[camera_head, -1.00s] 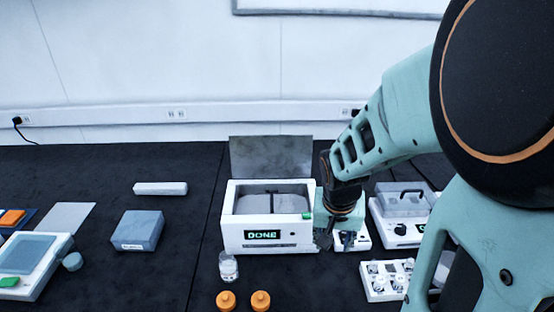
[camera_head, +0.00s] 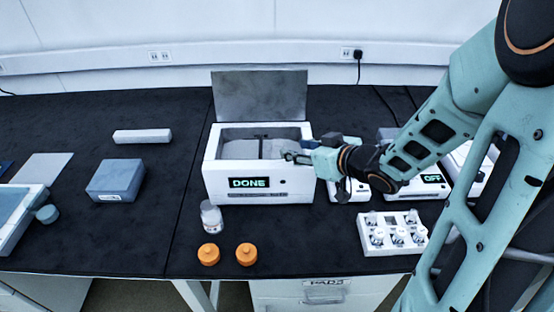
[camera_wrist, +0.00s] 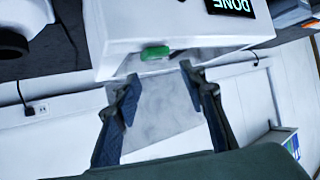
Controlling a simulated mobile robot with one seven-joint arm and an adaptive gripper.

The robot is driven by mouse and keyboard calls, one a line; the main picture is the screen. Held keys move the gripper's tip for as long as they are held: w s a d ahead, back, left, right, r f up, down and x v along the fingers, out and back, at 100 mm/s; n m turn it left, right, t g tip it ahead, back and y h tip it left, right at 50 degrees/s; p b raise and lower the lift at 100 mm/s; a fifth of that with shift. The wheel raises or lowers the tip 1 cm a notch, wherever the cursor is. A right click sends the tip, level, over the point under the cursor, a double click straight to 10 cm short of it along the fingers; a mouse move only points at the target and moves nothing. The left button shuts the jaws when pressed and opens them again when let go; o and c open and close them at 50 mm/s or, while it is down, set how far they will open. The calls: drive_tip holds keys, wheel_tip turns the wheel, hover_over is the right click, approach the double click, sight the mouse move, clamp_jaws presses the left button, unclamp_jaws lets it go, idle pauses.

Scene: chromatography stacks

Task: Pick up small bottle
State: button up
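A small clear bottle with a whitish cap (camera_head: 211,216) stands upright on the black bench, just in front of the white machine's left front corner. Several small vials (camera_head: 397,239) sit in a white rack (camera_head: 372,252) at the right; they are too small to make out well. My gripper (camera_head: 291,157) points left at the right side of the white machine, right of and above the clear bottle and apart from it. In the wrist view my gripper (camera_wrist: 160,75) has its two dark fingers spread with nothing held between them. The clear bottle is not seen there.
The white machine (camera_head: 218,181) reads DONE, its lid (camera_head: 260,95) raised. Two orange-capped items (camera_head: 208,254) stand near the bench's front edge. A grey-blue box (camera_head: 115,180) and a pale bar (camera_head: 142,136) lie left. A device reading OFF (camera_head: 432,180) is right, partly behind my arm.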

sight(281, 145)
drive_tip(key=x, duration=0.3)
drive_tip(key=b+x, duration=0.1)
drive_tip(key=x, duration=0.2)
drive_tip(key=b+x, duration=0.1)
drive_tip(key=x, duration=0.2)
drive_tip(key=shift+w+d+f, duration=0.1)
drive_tip(key=shift+w+f, duration=0.2)
drive_tip(key=shift+f, duration=0.15)
clamp_jaws()
